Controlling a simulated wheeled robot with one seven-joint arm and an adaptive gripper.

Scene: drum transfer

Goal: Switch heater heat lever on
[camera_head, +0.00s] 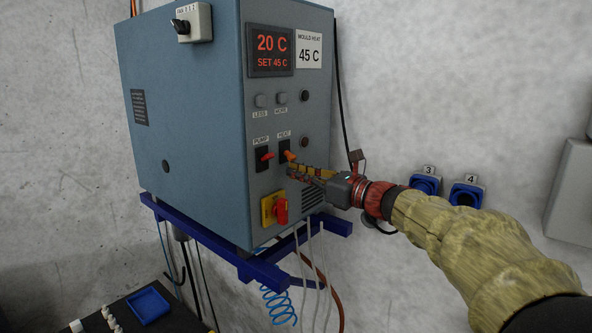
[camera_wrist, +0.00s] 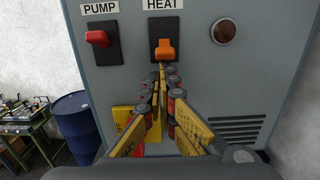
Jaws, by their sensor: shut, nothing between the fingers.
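The heater (camera_head: 190,100) is a blue-grey box on a blue wall bracket. Its orange heat lever (camera_wrist: 165,50) sits on a black plate under the HEAT label, with its tip low on the plate; it also shows in the head view (camera_head: 289,156). The red pump lever (camera_wrist: 98,38) is to its left. The display (camera_head: 270,50) reads 20 C, SET 45 C. My gripper (camera_wrist: 161,72) is shut and empty, its yellow fingertips just below the heat lever; in the head view it reaches in from the right (camera_head: 291,171). I cannot tell whether the tips touch the lever.
A red rotary switch on a yellow plate (camera_head: 274,208) is below the levers. LESS and MORE buttons (camera_head: 271,100) are above. Hoses hang under the heater. Blue sockets (camera_head: 466,194) are on the wall at right. A blue drum (camera_wrist: 77,125) and workbench (camera_wrist: 28,125) stand at left.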

